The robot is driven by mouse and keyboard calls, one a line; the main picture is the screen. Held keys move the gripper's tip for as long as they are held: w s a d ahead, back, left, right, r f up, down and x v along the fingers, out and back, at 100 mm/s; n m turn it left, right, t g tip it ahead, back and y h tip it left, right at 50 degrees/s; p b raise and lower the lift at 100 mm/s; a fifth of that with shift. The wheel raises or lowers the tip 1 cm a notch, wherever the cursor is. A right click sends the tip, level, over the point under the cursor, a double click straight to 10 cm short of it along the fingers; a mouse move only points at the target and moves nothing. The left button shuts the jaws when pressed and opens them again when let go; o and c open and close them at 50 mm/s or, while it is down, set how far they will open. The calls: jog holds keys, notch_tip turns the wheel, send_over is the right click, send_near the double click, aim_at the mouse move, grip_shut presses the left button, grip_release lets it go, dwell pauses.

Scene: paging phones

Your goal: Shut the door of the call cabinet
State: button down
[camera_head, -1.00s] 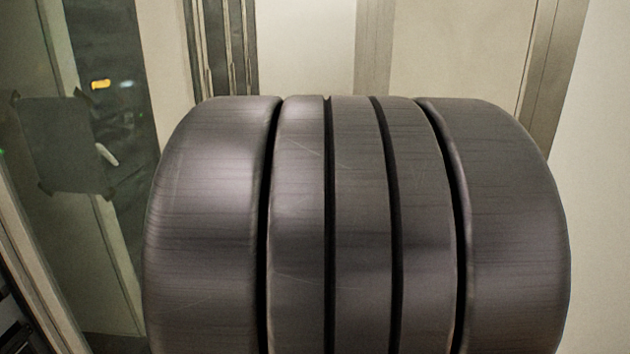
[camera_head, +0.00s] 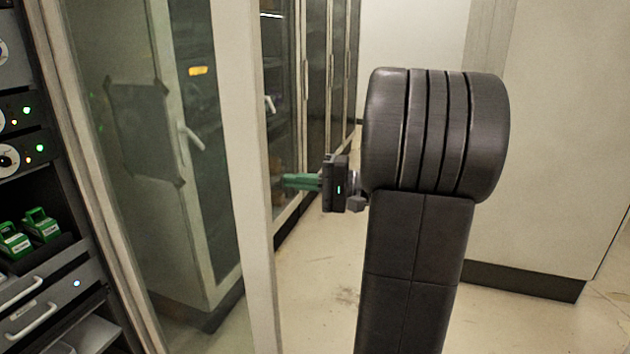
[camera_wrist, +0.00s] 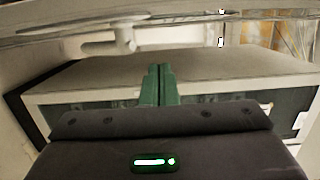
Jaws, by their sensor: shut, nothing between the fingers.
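The call cabinet (camera_head: 75,272) is at the left edge of the head view, its shelves and drawers exposed. Its door appears to be the glass panel with a pale frame (camera_head: 240,180), standing open and reaching into the room. My gripper (camera_head: 287,180) has green fingers closed together and empty. In the picture it is just right of the door's pale outer edge; whether it touches cannot be told. The wrist view shows the shut fingers (camera_wrist: 158,70) pointing toward a pale frame bar, with a pale handle (camera_wrist: 122,38) above and to the left.
Green devices (camera_head: 40,225) sit on a cabinet shelf. Dark glass-fronted cabinets (camera_head: 315,80) with pale handles line the aisle behind my gripper. A large pale cabinet (camera_head: 550,150) stands at right. Bare floor (camera_head: 320,300) shows between the door and my arm.

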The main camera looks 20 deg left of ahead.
aim_at(269, 189)
jog(key=s+a+p, duration=0.1)
jog(key=s+a, duration=0.3)
jog(key=shift+s+a, duration=0.15)
jog(key=shift+s, duration=0.1)
dwell(0.4)
